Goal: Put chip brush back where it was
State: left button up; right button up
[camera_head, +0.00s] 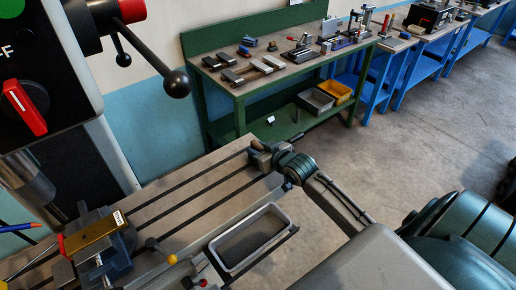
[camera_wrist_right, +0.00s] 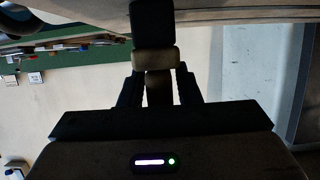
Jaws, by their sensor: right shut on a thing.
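My right gripper (camera_head: 266,157) reaches in from the right and is over the far right end of the slotted machine table (camera_head: 200,188). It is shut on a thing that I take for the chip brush. In the right wrist view the brush (camera_wrist_right: 155,58) stands between the fingers of the gripper (camera_wrist_right: 160,88), with a tan band and a dark block beyond it. In the head view the brush is mostly hidden at the gripper, and I cannot tell whether it touches the table. My left gripper is not in view.
A vise (camera_head: 98,262) holding a brass-coloured block is at the lower left. A grey rectangular tray (camera_head: 224,262) lies in front of the table. The machine head with a red switch (camera_head: 24,106) rises at left. A green workbench (camera_head: 262,82) with tools stands behind.

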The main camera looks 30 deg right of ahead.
jog(key=o, duration=1)
jog(key=shift+r, duration=0.15)
jog(key=shift+s, duration=0.3)
jog(key=v, duration=1.1)
jog(key=shift+s+r+b, duration=0.15)
jog(key=shift+s+b, duration=0.05)
jog(key=shift+b, duration=0.1)
